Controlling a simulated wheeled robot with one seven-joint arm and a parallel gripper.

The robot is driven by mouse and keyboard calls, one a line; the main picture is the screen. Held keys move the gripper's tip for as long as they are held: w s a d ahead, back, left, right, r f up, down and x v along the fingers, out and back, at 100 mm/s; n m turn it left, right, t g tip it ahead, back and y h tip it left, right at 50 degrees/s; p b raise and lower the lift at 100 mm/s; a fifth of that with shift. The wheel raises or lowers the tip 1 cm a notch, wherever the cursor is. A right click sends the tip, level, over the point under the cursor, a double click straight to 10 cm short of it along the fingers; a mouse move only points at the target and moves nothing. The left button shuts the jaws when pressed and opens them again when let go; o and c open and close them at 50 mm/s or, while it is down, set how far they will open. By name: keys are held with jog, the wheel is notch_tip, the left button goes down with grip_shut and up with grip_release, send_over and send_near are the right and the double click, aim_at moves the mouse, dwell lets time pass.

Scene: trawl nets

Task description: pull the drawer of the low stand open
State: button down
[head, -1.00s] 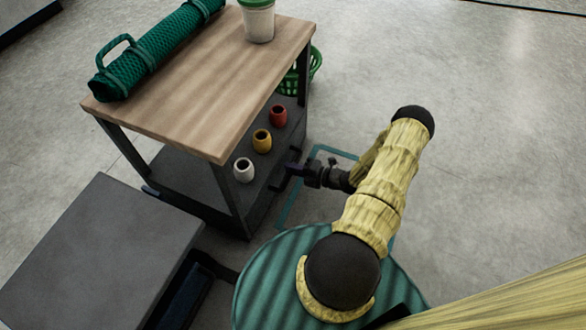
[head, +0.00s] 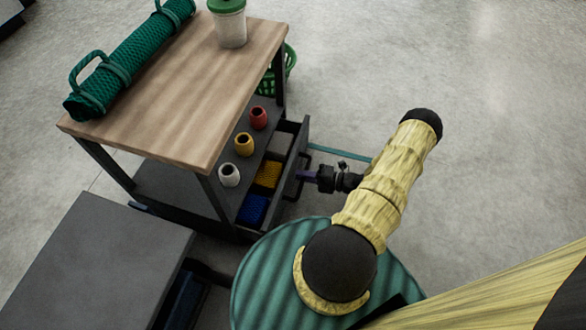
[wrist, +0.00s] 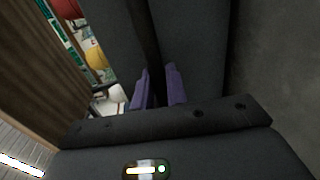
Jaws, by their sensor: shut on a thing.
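The low stand (head: 190,85) has a wooden top and a dark frame. Its dark drawer (head: 292,145) is out toward the right, under the shelf. Yellow contents (head: 268,174) and blue contents (head: 252,209) show in separate compartments inside. My gripper (head: 303,175) is at the outer side of the drawer front, shut on the dark drawer handle. In the wrist view my purple fingers (wrist: 158,90) stand on either side of the dark handle bar (wrist: 147,45). The fingers partly hide the handle.
White (head: 229,176), yellow (head: 244,144) and red (head: 258,118) cups stand on the shelf above the drawer. A green roll (head: 130,60) and a lidded cup (head: 229,28) are on top. A grey box (head: 95,260) stands at left. Floor at right is clear.

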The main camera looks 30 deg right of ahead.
jog(key=f+v, duration=0.3)
jog(key=v, duration=1.1)
jog(key=shift+s, duration=0.3)
jog(key=shift+d, duration=0.1)
jog(key=c, duration=1.5)
grip_release()
jog(key=p+v, duration=0.4)
jog(key=v, duration=1.3)
jog(key=shift+s, duration=0.15)
jog(key=shift+d, duration=0.1)
